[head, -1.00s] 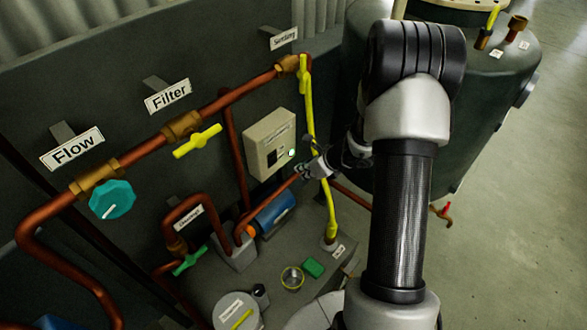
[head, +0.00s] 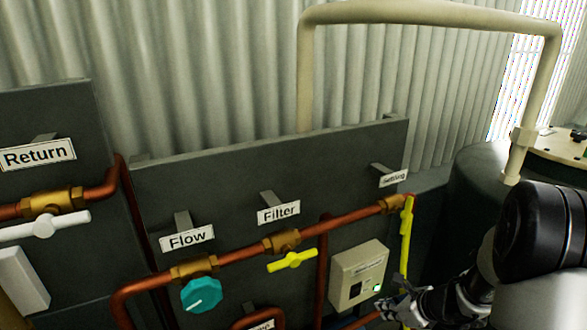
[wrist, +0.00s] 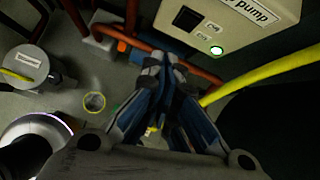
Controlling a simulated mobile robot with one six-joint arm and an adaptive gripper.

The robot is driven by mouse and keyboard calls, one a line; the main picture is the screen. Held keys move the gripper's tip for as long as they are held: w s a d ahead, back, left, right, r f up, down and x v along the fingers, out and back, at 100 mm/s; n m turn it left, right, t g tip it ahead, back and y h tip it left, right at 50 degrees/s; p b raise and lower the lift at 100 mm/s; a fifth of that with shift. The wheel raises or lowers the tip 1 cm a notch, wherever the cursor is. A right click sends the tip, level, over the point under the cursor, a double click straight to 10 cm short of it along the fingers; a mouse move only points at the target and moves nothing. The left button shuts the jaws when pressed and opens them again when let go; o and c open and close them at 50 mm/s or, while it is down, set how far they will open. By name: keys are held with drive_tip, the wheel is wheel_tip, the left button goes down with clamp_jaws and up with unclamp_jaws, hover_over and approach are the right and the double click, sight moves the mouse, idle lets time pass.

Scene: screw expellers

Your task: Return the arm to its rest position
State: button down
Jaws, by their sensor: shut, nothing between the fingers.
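My gripper (wrist: 168,72) is shut and empty in the wrist view, its fingertips together just below the pump box. In the head view my gripper (head: 408,308) is at the lower right, in front of the panel, with my dark arm joint to its right. The cream pump control box (head: 358,273) has a lit green button. The same pump box (wrist: 235,35) shows at the top of the wrist view, apart from the fingers.
Copper pipes carry the teal Flow valve (head: 202,294) and the yellow Filter handle (head: 292,260). A grey tank (head: 480,165) stands at the right. A white Return handle (head: 42,226) is at the left.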

drive_tip(key=s+a+r+n+g+y, duration=0.1)
drive_tip(key=s+a+r+n, duration=0.4)
drive_tip(key=a+r+n, duration=0.3)
drive_tip(key=s+a+r+n+g, duration=0.1)
drive_tip(key=s+a+r+n, duration=0.4)
drive_tip(key=a+r+n, duration=0.3)
drive_tip(key=s+d+r+n+h, duration=0.1)
drive_tip(key=s+r+n+h, duration=0.1)
drive_tip(key=s+n, duration=0.4)
drive_tip(key=s+d+r+n+h, duration=0.1)
drive_tip(key=s+r+n+h, duration=0.1)
drive_tip(key=s+r+n, duration=0.2)
drive_tip(key=s+n, duration=0.3)
drive_tip(key=s, duration=0.4)
drive_tip(key=shift+h, duration=0.3)
